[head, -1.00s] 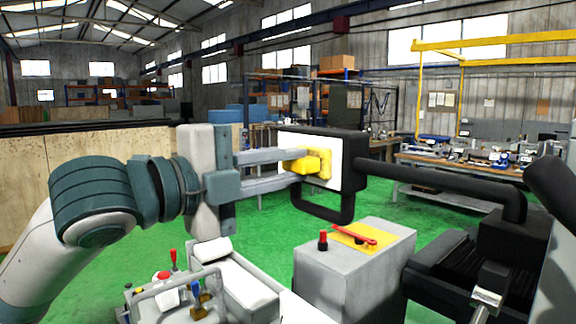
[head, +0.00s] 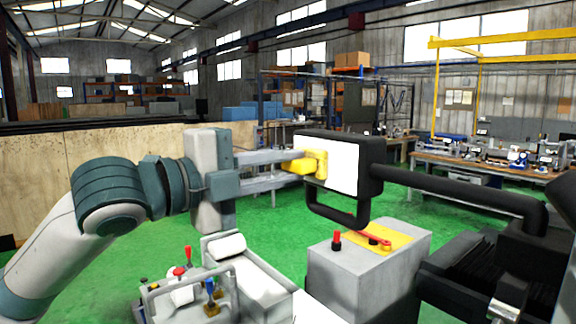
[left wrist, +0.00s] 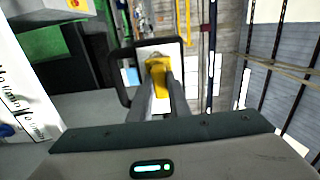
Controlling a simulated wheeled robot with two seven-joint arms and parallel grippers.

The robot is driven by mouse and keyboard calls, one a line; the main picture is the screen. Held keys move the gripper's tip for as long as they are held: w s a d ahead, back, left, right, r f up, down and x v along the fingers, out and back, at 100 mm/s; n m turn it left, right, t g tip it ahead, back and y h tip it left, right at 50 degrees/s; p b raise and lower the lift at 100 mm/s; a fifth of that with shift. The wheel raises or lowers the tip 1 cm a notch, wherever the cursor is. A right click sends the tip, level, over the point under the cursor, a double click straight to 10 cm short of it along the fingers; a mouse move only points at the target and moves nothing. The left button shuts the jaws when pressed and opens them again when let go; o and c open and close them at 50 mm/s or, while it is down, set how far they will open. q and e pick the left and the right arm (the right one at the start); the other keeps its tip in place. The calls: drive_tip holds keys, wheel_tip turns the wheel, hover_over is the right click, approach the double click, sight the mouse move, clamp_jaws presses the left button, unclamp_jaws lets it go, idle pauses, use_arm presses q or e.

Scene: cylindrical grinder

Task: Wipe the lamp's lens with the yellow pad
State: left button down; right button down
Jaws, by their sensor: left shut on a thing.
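The lamp is a black-framed box (head: 372,165) on a thick black arm, with a flat white lens (head: 345,170) facing me in the head view. My left gripper (head: 298,166) reaches in from the left and is shut on the yellow pad (head: 317,163). The pad is in front of the left part of the lens and hides some of it. In the left wrist view the pad (left wrist: 157,76) sits between the fingertips, with the white lens and black frame behind it. I cannot tell whether the pad touches the lens. My right gripper is not in view.
The lamp's black arm (head: 455,190) runs right to a dark machine part. Green floor is open behind.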

use_arm(q)
drive_tip(key=shift+w, duration=0.1)
drive_tip(key=shift+w+a+p, duration=0.45)
drive_tip(key=shift+w+a, duration=0.1)
drive_tip(key=shift+w, duration=0.25)
drive_tip(key=shift+w+a+p, duration=0.4)
drive_tip(key=shift+w+a, duration=0.15)
drive_tip(key=shift+w, duration=0.25)
drive_tip(key=shift+r, duration=0.1)
drive_tip(key=shift+s, duration=0.1)
drive_tip(key=shift+s+d, duration=0.55)
drive_tip(key=shift+s, duration=0.25)
drive_tip(key=shift+s+d, duration=0.55)
drive_tip(key=shift+s, duration=0.25)
